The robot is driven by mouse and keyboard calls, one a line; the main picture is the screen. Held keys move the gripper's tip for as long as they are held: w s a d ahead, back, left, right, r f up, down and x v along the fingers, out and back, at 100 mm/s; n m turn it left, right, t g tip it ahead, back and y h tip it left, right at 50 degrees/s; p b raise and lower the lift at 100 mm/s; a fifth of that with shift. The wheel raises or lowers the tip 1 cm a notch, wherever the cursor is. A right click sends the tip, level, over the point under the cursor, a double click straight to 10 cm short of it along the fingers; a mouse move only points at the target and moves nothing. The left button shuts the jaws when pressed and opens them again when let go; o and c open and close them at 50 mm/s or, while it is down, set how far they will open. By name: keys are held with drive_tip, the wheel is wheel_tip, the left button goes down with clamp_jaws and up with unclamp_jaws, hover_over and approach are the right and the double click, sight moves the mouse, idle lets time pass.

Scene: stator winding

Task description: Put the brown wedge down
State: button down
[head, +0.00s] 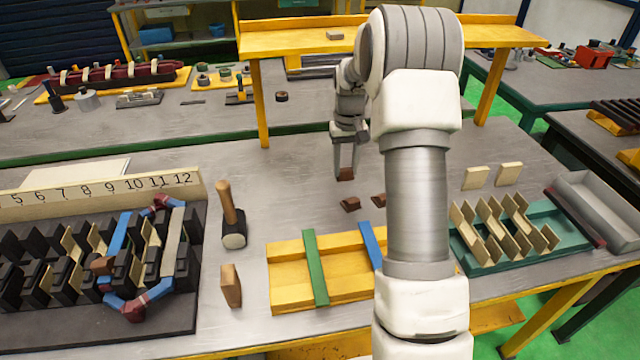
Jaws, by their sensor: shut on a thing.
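My gripper (346,168) points down over the grey table, beyond the yellow tray. It is shut on a small brown wedge (346,175) between its fingertips. The wedge is at or just above the table top; I cannot tell whether it touches. Two more brown wedges, one at the left (350,204) and one at the right (378,200), lie on the table a little nearer to me. My arm hides part of the table to the right of the gripper.
A yellow tray (285,290) holds green and blue strips. A mallet (231,215) and a wooden block (231,286) stand left of it. The slotted stator (150,318) is at left, a teal rack (540,236) at right. A yellow shelf (290,42) spans behind. Bare table lies around the gripper.

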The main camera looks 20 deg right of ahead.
drive_tip(key=w+a+f, duration=0.1)
drive_tip(key=w+f, duration=0.1)
drive_tip(key=w, duration=0.1)
drive_tip(key=w+a+f, duration=0.2)
drive_tip(key=w, duration=0.1)
drive_tip(key=w+a+f, duration=0.2)
drive_tip(key=w, duration=0.1)
drive_tip(key=shift+w+f+p, duration=0.15)
drive_tip(key=shift+f+p, duration=0.05)
drive_tip(key=shift+p, duration=0.2)
drive_tip(key=shift+f, duration=2)
drive_tip(key=shift+f, duration=0.1)
drive_tip(key=shift+f, duration=0.15)
drive_tip(key=shift+c, duration=2.3)
unclamp_jaws()
drive_tip(key=shift+r, duration=0.2)
